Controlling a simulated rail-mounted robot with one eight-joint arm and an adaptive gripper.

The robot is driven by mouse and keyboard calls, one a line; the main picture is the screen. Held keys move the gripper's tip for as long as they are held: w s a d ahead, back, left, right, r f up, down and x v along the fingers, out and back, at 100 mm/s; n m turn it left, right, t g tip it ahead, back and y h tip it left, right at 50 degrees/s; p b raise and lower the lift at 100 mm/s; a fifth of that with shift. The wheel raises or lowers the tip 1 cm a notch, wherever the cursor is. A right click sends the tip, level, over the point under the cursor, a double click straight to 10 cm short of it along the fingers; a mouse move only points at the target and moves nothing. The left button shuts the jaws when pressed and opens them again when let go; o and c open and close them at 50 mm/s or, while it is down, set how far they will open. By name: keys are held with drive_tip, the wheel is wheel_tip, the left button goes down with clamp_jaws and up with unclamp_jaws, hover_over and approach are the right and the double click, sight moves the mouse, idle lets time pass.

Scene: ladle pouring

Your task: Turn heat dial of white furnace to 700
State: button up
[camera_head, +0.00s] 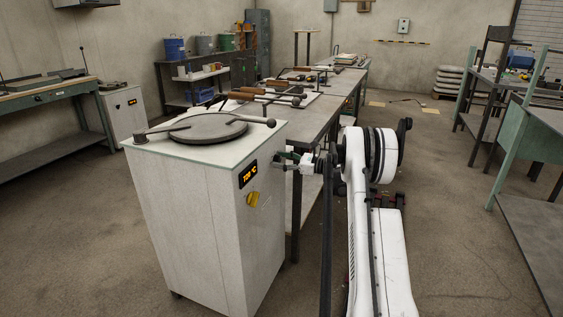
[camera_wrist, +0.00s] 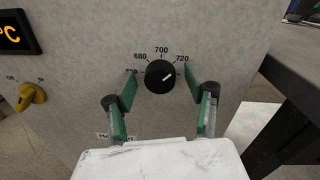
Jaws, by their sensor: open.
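The white furnace (camera_head: 190,200) stands at the front left in the head view, and its panel fills much of the wrist view (camera_wrist: 75,80). The black heat dial (camera_wrist: 160,77) has a white mark pointing up and right, toward or just past the 720 label. The 700 label is straight above the dial. My gripper (camera_wrist: 160,84) is open, with one green finger on each side of the dial; contact is not clear. In the head view my gripper (camera_head: 288,160) is at the furnace's panel, and I cannot make out the dial there.
An orange display (camera_head: 248,173) and a yellow knob (camera_head: 253,199) are on the same panel. A round lid (camera_head: 208,127) with a rod lies on the furnace top. A long table (camera_head: 310,115) with tools stands behind. Open floor (camera_head: 460,230) lies to the right.

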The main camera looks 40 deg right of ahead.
drive_tip(key=c, duration=1.2)
drive_tip(key=shift+o, duration=0.2)
drive_tip(key=shift+n, duration=0.3)
drive_tip(key=n, duration=0.4)
drive_tip(key=shift+n, duration=1.9)
drive_tip(key=shift+h, duration=0.3)
drive_tip(key=o, duration=1.2)
drive_tip(key=shift+c, duration=0.2)
